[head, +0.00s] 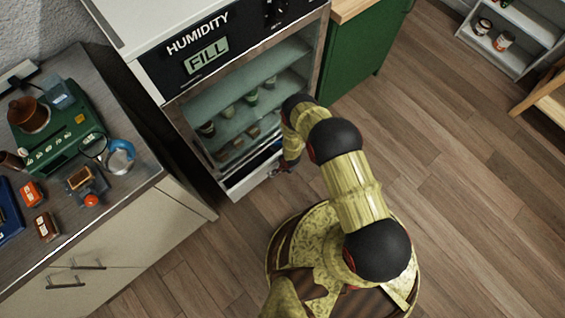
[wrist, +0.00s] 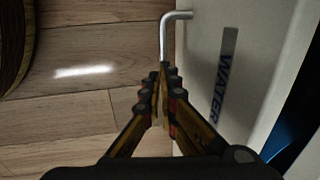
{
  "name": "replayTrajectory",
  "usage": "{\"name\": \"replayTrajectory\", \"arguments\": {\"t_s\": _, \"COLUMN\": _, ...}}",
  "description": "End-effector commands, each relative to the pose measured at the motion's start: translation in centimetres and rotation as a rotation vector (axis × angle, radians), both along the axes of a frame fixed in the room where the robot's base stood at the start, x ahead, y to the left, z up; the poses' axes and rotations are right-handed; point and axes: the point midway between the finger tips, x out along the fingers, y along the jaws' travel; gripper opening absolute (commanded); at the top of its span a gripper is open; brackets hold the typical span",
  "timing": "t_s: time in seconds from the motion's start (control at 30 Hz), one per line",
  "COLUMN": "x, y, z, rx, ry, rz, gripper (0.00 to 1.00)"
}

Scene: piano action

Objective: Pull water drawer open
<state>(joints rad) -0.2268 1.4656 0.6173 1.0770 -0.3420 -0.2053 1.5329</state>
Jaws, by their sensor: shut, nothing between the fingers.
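The water drawer (head: 250,181) is the pale drawer at the bottom of the humidity cabinet. Its front, marked WATER, fills the right of the wrist view (wrist: 255,60). The drawer stands partly out, with a dark gap and some blue showing behind its front. A bent metal handle (wrist: 165,38) sticks out from the front. My gripper (wrist: 162,70) is shut, its fingertips at the lower visible end of the handle; I cannot tell whether they touch it. In the head view my gripper (head: 287,166) is beside the drawer's right end, partly hidden by my arm.
The humidity cabinet (head: 172,82) has a glass front with small pots on shelves above the drawer. A cluttered counter (head: 140,190) stands at left, and a green cabinet (head: 350,65) at right. Open wooden floor (head: 440,130) lies in front and to the right.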

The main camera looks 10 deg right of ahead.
Motion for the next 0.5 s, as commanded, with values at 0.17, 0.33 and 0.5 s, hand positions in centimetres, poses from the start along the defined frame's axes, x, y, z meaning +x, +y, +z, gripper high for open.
{"name": "replayTrajectory", "arguments": {"t_s": 0.17, "x": -0.47, "y": -0.18, "z": -0.36, "rx": -0.002, "ry": 0.007, "rz": -0.003, "gripper": 0.17}}
{"name": "replayTrajectory", "arguments": {"t_s": 0.33, "x": -0.56, "y": -0.22, "z": -0.41, "rx": -0.003, "ry": 0.009, "rz": -0.003, "gripper": 0.26}}
{"name": "replayTrajectory", "arguments": {"t_s": 0.5, "x": -0.62, "y": -0.23, "z": -0.43, "rx": -0.003, "ry": 0.010, "rz": -0.002, "gripper": 0.26}}
